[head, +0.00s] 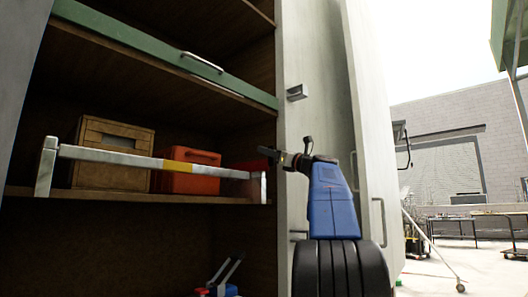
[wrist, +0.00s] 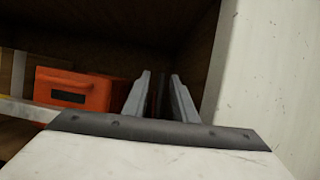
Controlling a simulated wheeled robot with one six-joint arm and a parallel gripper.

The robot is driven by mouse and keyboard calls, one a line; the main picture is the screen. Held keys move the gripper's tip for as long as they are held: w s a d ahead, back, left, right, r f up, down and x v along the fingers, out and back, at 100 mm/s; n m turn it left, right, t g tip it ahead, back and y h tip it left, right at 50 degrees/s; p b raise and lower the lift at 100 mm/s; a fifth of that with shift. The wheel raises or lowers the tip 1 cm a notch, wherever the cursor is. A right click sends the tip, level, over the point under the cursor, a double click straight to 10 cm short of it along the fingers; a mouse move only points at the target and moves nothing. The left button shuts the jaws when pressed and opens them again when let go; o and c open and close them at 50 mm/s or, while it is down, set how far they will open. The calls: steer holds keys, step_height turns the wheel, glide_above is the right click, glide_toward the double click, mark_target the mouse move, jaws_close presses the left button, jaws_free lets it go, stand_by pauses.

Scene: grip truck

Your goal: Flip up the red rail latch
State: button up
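The rail (head: 110,155) runs across the front of the lower shelf in the head view, with a yellow section (head: 180,166) on it. My gripper (head: 266,153) is just above and beside that right end. In the wrist view my gripper's two fingers (wrist: 158,98) stand apart with a narrow gap. A dark reddish strip shows in the gap; I cannot tell whether the fingers touch it. The rail also shows at the left of the wrist view (wrist: 25,108).
An orange case (head: 188,180) and a wooden crate (head: 112,170) stand on the shelf behind the rail. A green rail (head: 150,47) crosses the shelf above. The pale door frame (head: 305,130) is close on the right of my gripper.

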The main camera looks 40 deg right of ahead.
steer(key=shift+x, duration=1.1)
jaws_close()
stand_by(0.7)
